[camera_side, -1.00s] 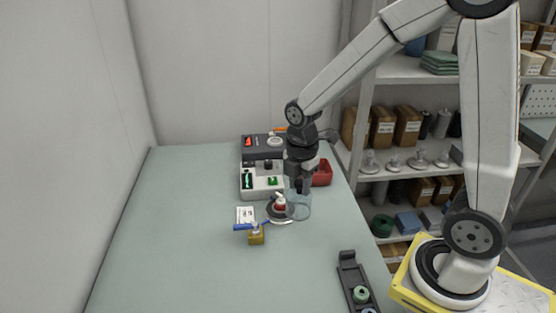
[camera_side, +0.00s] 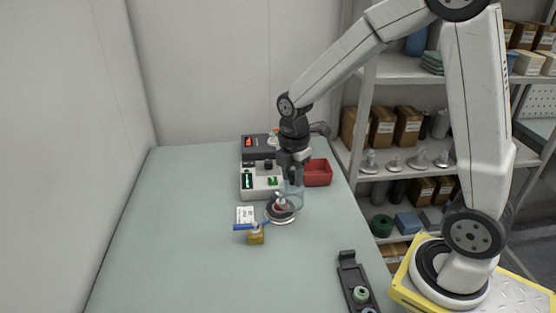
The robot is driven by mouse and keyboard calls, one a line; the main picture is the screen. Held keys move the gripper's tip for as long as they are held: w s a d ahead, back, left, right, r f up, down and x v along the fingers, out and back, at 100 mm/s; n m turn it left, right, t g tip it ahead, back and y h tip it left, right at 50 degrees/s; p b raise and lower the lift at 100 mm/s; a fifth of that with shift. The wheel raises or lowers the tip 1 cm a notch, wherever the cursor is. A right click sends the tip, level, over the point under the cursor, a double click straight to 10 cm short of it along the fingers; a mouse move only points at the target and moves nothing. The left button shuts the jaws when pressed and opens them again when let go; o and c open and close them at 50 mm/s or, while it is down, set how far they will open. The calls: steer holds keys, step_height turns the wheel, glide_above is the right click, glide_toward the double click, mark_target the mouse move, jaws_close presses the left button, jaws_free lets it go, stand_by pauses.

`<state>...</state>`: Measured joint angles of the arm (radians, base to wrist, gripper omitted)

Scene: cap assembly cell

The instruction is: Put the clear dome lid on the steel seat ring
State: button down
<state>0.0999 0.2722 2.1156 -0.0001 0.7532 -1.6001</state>
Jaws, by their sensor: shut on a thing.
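The clear dome lid (camera_side: 294,198) hangs under my gripper (camera_side: 293,180), which is shut on its top. The lid is see-through and faint, so its lower edge is hard to make out. The steel seat ring (camera_side: 282,220) lies on the table, with a small red and white part (camera_side: 281,203) standing inside it. The lid overlaps the upper right of the ring in the picture. It appears to be above the ring and a little to its right or behind it; I cannot tell whether they touch.
A grey-white device with green parts (camera_side: 249,182) and a red bin (camera_side: 319,173) stand behind. A dark rack (camera_side: 350,277) lies at front right. The table's left side is clear.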

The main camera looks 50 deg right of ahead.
steer(key=w+d, duration=0.3)
steer(key=w, duration=0.3)
steer(key=shift+d+f, duration=0.15)
steer(key=shift+d, duration=0.1)
steer(key=shift+f, duration=0.1)
steer(key=shift+f, duration=0.75)
steer(key=shift+f, duration=0.2)
steer(key=shift+f, duration=0.65)
steer(key=shift+f, duration=0.65)
stand_by(0.7)
steer(key=shift+f, duration=0.65)
steer(key=shift+f, duration=0.65)
stand_by(1.2)
